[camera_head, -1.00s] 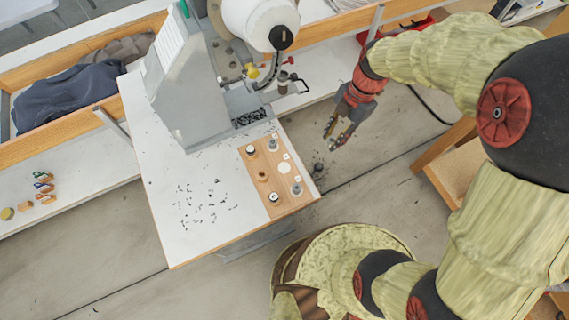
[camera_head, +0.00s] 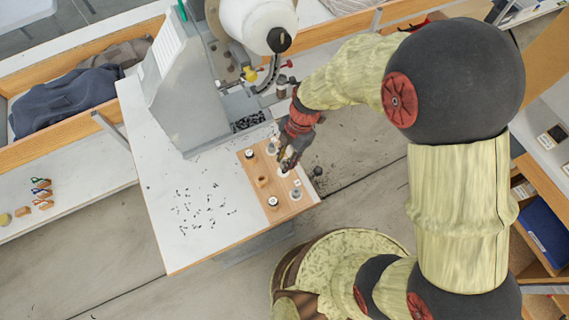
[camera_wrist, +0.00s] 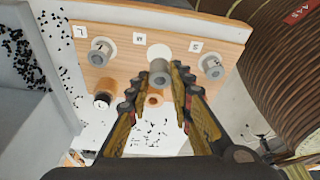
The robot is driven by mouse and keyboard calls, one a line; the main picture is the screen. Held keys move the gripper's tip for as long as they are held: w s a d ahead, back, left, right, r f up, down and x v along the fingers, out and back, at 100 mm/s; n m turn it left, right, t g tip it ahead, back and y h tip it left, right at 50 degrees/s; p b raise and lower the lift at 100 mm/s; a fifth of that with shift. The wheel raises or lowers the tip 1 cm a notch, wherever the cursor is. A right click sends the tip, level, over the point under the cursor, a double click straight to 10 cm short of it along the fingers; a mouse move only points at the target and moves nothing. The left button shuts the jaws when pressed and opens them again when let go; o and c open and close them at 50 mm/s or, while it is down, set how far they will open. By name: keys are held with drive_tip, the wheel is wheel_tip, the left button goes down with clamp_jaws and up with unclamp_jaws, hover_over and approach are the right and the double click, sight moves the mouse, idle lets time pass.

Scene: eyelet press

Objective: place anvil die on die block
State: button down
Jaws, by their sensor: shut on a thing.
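My gripper (camera_head: 287,163) is over the middle of the wooden die block (camera_wrist: 178,28), which lies on the white table's right edge. In the wrist view, a grey cylindrical anvil die (camera_wrist: 159,74) sits between my fingertips (camera_wrist: 155,80), in front of a white round spot (camera_wrist: 160,51). My gripper is shut on this die. I cannot tell whether its base touches the block. Two similar grey dies stand on other white spots, one at left (camera_wrist: 100,54) and one at right (camera_wrist: 211,67). Small lettered labels lie beside the spots. In the head view my gripper hides the held die.
The grey press (camera_head: 185,95) stands behind the block, with a bin of dark bits (camera_head: 248,121). Wooden, dark-topped cylinders (camera_wrist: 104,97) and a brown ring-shaped piece (camera_wrist: 153,100) are on the block. Scattered dark bits (camera_head: 205,207) lie on the table (camera_head: 180,245).

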drive_tip(key=shift+w+x, duration=0.15)
drive_tip(key=shift+x, duration=0.7)
drive_tip(key=shift+w+x, duration=0.15)
drive_tip(key=shift+x, duration=0.65)
drive_tip(key=shift+d+f, duration=0.15)
drive_tip(key=shift+f, duration=0.05)
drive_tip(key=c, duration=1.6)
unclamp_jaws()
drive_tip(key=shift+c, duration=0.2)
drive_tip(key=shift+o, duration=0.3)
drive_tip(key=shift+s+r, duration=0.1)
drive_tip(key=shift+r, duration=0.05)
drive_tip(key=v, duration=1.2)
drive_tip(key=shift+p, duration=0.45)
